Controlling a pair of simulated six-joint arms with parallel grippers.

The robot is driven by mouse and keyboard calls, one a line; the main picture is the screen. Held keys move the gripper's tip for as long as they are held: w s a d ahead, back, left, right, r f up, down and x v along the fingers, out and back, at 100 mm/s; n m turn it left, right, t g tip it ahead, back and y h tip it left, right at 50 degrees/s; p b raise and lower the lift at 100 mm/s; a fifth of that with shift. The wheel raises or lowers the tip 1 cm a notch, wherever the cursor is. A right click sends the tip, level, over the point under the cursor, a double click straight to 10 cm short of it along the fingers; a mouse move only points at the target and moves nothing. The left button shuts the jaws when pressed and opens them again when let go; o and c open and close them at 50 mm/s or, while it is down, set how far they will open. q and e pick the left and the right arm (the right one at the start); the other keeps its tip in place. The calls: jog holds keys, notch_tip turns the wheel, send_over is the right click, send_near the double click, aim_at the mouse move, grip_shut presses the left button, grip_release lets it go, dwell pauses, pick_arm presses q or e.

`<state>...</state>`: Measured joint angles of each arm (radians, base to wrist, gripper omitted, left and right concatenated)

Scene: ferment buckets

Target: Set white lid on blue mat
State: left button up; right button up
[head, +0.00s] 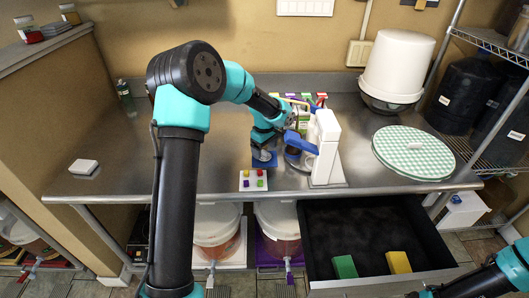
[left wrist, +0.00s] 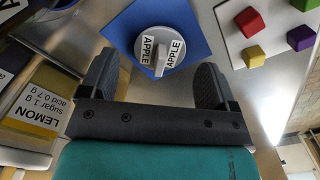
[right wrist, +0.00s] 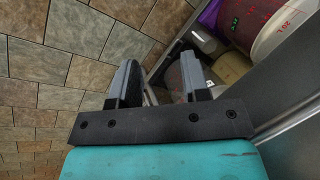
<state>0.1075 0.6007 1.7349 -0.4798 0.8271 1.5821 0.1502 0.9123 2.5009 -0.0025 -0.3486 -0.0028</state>
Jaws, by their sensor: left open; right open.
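A white round lid with a raised handle marked APPLE (left wrist: 161,50) lies on the blue mat (left wrist: 194,18) in the left wrist view. The mat also shows in the head view (head: 265,164), where the arm partly hides it and the lid. My left gripper (left wrist: 157,78) is open and empty, its fingers apart on either side of the lid's near edge. I cannot tell whether they touch it. My right gripper (right wrist: 158,75) is open and empty over the tiled floor, low in front of the counter.
A white tile with coloured blocks (head: 253,180) lies beside the mat. A white upright device (head: 326,148) stands to the right. A green checked round cloth (head: 414,152) and a large white bucket (head: 398,65) are further right. An open drawer (head: 350,225) juts out below.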

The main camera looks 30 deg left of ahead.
aim_at(264, 151)
pick_arm(q)
notch_tip(264, 151, up, 10)
dwell(0.4)
pick_arm(e)
jog(key=shift+c, duration=0.2)
dwell(1.4)
